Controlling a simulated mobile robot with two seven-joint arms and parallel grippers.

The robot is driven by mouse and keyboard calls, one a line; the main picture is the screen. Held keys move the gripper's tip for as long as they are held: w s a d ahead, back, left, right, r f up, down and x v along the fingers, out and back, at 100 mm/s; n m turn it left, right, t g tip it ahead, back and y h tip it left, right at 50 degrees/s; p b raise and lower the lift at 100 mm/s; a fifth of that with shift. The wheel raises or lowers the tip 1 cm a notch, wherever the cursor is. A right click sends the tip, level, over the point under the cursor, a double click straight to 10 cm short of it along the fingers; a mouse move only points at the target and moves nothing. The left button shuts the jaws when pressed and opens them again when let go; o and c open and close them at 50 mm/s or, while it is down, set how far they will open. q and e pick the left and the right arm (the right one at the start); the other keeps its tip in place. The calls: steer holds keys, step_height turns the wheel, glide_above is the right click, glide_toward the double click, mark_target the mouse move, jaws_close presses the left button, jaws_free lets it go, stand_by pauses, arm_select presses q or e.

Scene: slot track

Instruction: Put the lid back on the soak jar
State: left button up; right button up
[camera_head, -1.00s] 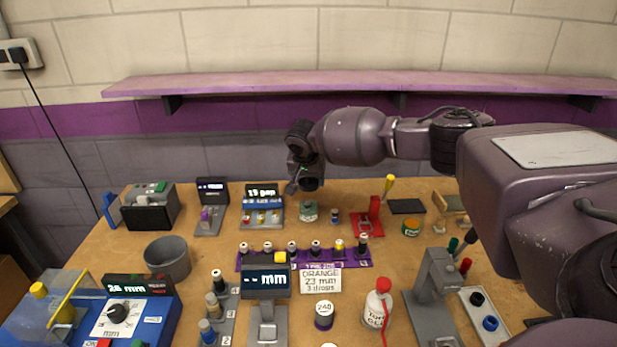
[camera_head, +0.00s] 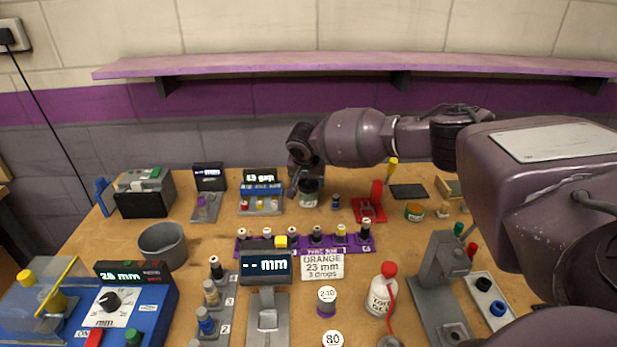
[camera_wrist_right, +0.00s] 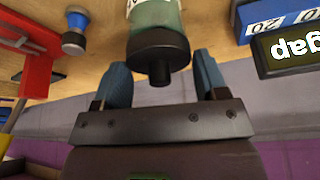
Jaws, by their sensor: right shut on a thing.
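The soak jar (camera_head: 308,201) is a small greenish glass jar with a pale label, standing at the back middle of the bench. It also shows in the right wrist view (camera_wrist_right: 158,17). The dark round lid (camera_wrist_right: 158,50), with a short knob, is at the jar's mouth; I cannot tell whether it is fully seated. In the head view the right gripper (camera_head: 308,184) is directly above the jar and hides most of the lid. My left gripper is not in view.
A small blue-capped bottle (camera_head: 335,202) and a red stand (camera_head: 369,209) are close right of the jar. A blue gap display unit (camera_head: 262,197) is close left. A purple rack (camera_head: 300,247) of several bottles lies in front. A shelf (camera_head: 350,65) is on the wall behind.

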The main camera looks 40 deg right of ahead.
stand_by(0.4)
steer(key=shift+p, duration=0.6)
stand_by(1.2)
steer(key=shift+f+p, duration=0.15)
steer(key=shift+p, duration=0.35)
stand_by(1.6)
stand_by(0.4)
steer(key=o, duration=1)
steer(key=shift+o, duration=0.3)
